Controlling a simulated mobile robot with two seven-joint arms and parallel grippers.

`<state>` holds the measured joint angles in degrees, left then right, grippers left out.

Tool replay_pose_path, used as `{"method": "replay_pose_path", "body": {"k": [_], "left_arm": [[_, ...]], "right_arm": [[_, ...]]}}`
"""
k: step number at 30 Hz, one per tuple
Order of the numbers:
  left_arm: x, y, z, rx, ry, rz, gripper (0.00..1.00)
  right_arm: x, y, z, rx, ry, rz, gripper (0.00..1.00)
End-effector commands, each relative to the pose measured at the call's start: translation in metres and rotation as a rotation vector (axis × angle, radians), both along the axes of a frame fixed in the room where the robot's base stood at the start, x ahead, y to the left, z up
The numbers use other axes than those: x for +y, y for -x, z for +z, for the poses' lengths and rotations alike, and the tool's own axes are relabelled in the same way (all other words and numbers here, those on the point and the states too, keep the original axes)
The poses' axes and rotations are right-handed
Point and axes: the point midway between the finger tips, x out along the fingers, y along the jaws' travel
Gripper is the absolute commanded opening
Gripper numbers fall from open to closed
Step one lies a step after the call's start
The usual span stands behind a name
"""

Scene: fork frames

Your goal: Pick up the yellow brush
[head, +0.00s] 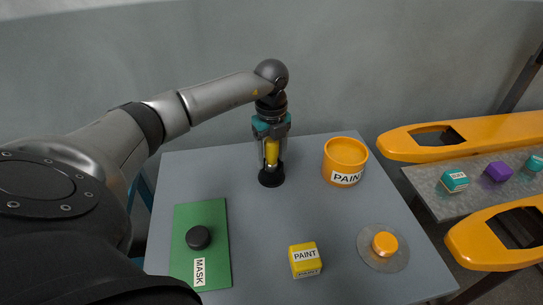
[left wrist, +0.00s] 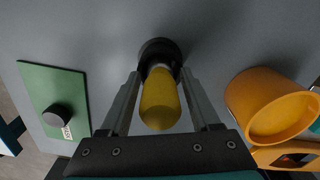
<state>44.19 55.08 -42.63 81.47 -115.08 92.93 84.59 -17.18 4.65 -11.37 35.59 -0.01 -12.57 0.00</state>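The yellow brush (head: 271,152) stands upright on the grey table, with a yellow handle above a round black base. My left gripper (head: 271,163) points straight down over it, with one finger on each side of the handle. In the left wrist view the yellow handle of the brush (left wrist: 160,103) lies between the two fingers of my left gripper (left wrist: 160,73). Gaps show between handle and fingers, so the gripper looks open. The black base rests on the table below the fingertips. My right gripper is not in view.
An orange PAINT pot (head: 345,162) stands close right of the brush. A green MASK board (head: 217,222) bears a black knob (head: 198,237). A yellow PAINT block (head: 305,259) and an orange knob on a grey disc (head: 384,244) are nearer. An orange-framed rack (head: 455,135) stands right.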

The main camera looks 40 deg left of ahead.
Motion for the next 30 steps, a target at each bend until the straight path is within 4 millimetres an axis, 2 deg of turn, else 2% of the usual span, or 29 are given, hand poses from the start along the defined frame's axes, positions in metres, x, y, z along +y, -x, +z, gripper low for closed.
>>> {"method": "replay_pose_path", "body": {"k": [2,16,30], "left_arm": [[0.0001,0.0,0.0004,0.0,0.0,0.0,0.53],[0.0002,-0.0001,0.0006,0.0,0.0,0.0,0.0],[0.0003,-0.0005,0.006,-0.002,0.0,0.001,0.0]], "right_arm": [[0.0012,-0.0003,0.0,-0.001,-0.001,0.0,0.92],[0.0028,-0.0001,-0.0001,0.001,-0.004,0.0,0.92],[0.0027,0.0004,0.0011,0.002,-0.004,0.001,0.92]]}}
